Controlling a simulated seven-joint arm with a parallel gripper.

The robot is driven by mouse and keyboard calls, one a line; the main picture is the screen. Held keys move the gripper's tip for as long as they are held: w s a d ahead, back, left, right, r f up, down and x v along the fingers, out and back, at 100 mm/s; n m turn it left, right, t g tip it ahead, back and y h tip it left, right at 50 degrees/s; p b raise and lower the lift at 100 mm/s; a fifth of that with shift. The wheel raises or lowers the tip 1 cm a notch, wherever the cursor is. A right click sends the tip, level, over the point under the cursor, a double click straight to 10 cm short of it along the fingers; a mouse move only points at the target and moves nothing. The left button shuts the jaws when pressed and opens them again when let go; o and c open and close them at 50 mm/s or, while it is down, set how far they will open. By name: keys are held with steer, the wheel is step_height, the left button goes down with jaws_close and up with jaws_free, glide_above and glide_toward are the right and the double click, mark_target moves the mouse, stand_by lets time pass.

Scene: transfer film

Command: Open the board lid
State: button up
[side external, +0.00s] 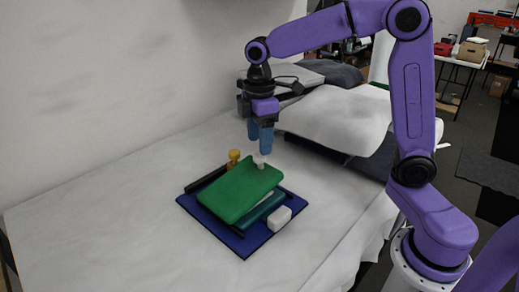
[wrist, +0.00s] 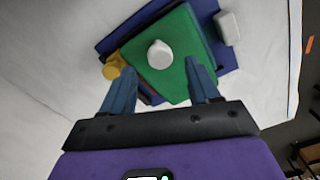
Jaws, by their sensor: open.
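The board is a dark blue base (side external: 240,243) on the white table, with a green lid (side external: 238,190) on top. The lid looks tilted, with a teal block (side external: 262,211) showing under its right side. A white knob (side external: 259,160) stands near the lid's far edge; it also shows in the wrist view (wrist: 160,55). My gripper (side external: 261,148) points down just above the knob. In the wrist view its blue fingers (wrist: 163,78) are open and apart, with the knob ahead between them. I cannot tell whether they touch anything.
A yellow knob-shaped piece (side external: 234,157) stands at the board's far left, beside a black bar (side external: 206,179). A white block (side external: 279,219) sits at the board's right edge. White and grey cushions (side external: 335,118) lie behind. The table's left side is clear.

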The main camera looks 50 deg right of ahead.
steer(key=shift+f, duration=1.85)
steer(key=shift+c, duration=0.3)
jaws_close()
steer(key=shift+a+r, duration=0.1)
